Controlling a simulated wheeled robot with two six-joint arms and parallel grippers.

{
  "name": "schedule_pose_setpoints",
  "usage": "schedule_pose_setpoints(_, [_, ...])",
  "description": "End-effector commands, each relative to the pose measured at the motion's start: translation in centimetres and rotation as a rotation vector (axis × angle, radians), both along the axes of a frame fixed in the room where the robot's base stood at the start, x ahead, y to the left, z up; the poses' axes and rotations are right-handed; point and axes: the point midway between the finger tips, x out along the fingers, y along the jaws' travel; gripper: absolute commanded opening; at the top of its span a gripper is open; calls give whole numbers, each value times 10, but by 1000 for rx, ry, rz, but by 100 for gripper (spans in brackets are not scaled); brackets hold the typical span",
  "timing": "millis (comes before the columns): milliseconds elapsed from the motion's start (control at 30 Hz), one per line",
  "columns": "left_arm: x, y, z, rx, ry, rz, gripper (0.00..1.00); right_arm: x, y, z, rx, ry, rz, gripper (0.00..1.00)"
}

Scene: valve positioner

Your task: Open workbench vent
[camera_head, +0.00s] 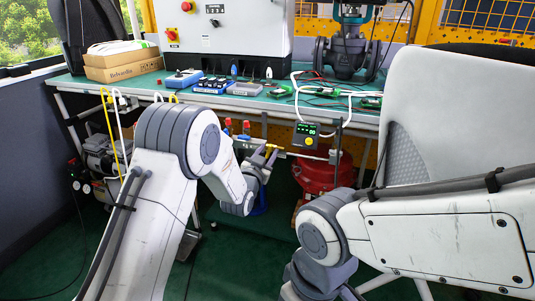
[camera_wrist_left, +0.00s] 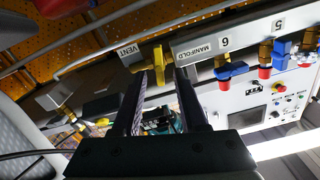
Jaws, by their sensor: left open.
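The vent valve has a yellow handle (camera_wrist_left: 158,62) beside a plate marked VENT (camera_wrist_left: 128,51) in the left wrist view. In the head view the yellow handle (camera_head: 271,148) shows under the workbench's front edge. My left gripper (camera_head: 266,158) is open at the handle. In the left wrist view its two dark fingers (camera_wrist_left: 160,80) point at the handle, which appears between the tips. I cannot tell whether they touch it. My right arm comes in at the lower right; its gripper is out of view.
Red-and-blue valves (camera_wrist_left: 223,73) sit beside the MANIFOLD plate (camera_wrist_left: 195,48). The green workbench (camera_head: 130,84) carries blue devices (camera_head: 212,85), a cardboard box (camera_head: 123,67) and a large grey valve (camera_head: 345,50).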

Motion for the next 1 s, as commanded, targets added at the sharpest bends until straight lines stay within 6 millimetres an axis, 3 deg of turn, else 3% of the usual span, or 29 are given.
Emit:
schedule_pose_setpoints(33, [0, 0, 0, 0, 0, 0, 42, 0, 0, 0, 0, 0, 0, 42])
schedule_pose_setpoints(67, [0, 0, 0, 0, 0, 0, 35, 0, 0, 0, 0, 0, 0, 42])
schedule_pose_setpoints(100, [0, 0, 0, 0, 0, 0, 20, 0, 0, 0, 0, 0, 0, 42])
schedule_pose_setpoints(167, [0, 1, 0, 0, 0, 0, 0, 0, 0, 0, 0, 0, 0, 42])
schedule_pose_setpoints(633, [-1, 0, -1, 55, -18, 1, 0, 0, 0, -3, 0, 0, 0, 42])
schedule_pose_setpoints(1000, [-2, -3, -4, 320, -103, 0, 0, 0, 0, -13, 0, 0, 0, 42])
